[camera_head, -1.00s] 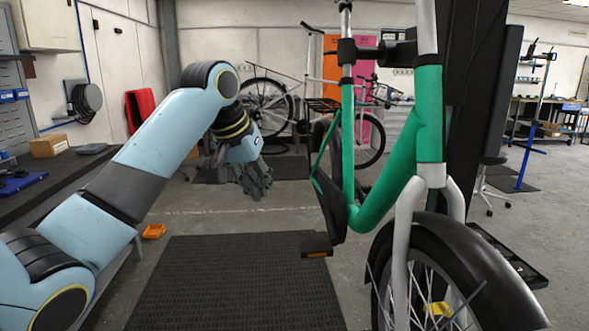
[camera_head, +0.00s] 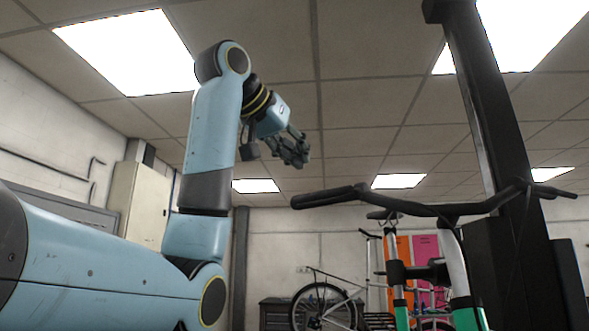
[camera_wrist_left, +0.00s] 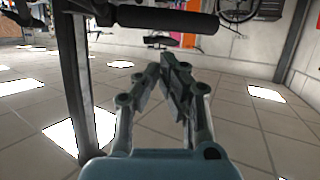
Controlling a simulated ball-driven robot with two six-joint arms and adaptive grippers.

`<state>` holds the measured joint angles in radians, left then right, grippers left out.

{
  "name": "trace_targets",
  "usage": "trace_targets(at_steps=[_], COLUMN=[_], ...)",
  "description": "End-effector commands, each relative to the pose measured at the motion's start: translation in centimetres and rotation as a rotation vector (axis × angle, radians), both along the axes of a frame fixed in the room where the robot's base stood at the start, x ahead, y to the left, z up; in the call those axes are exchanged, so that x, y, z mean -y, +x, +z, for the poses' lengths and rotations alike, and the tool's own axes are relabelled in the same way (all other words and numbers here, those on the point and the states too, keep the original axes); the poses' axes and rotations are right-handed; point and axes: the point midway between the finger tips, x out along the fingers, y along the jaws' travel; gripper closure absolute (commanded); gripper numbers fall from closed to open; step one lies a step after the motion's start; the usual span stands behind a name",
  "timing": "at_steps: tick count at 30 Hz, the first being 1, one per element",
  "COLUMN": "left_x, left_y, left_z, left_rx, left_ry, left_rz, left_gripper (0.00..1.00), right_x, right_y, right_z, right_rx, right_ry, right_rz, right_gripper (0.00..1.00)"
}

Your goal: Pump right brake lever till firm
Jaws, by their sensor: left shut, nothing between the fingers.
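The green bike's black handlebar (camera_head: 440,209) crosses the head view at lower right. Its near left grip (camera_head: 325,197) points toward the left of the picture. I cannot clearly tell the brake lever on that side apart from the dark grip and bar. My left gripper (camera_head: 292,150) is raised above and a little left of that grip, apart from it, with its fingers shut and empty. The left wrist view, which looks inverted, shows the fingers (camera_wrist_left: 172,75) close together and a black grip (camera_wrist_left: 168,18) beyond them. My right gripper is not in view.
A tall black post (camera_head: 492,130) stands behind the handlebar at right. Another bike (camera_head: 322,303) and orange and pink panels (camera_head: 427,262) are at the back wall. A beige cabinet (camera_head: 138,203) is at left. The air around my left gripper looks clear.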

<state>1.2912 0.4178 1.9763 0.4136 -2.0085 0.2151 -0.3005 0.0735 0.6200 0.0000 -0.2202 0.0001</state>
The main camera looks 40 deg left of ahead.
Motion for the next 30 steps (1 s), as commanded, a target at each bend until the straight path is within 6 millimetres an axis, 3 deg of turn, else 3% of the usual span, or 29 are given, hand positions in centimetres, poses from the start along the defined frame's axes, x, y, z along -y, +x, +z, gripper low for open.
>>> trace_targets(at_steps=[10,18,30], left_x=[-0.3,-0.2,-0.1], left_y=[7.1,4.9,4.5], left_z=[-2.4,-5.2,-5.6], left_rx=[-0.005,0.0,0.0], left_ry=[-0.001,0.003,0.0], left_rz=[-0.001,0.002,0.0], left_gripper=[1.0,1.0,1.0], right_x=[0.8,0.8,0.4], right_y=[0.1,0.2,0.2], right_z=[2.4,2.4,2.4], right_rx=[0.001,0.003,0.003], right_ry=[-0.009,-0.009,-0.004], right_rz=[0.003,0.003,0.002], right_gripper=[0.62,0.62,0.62])
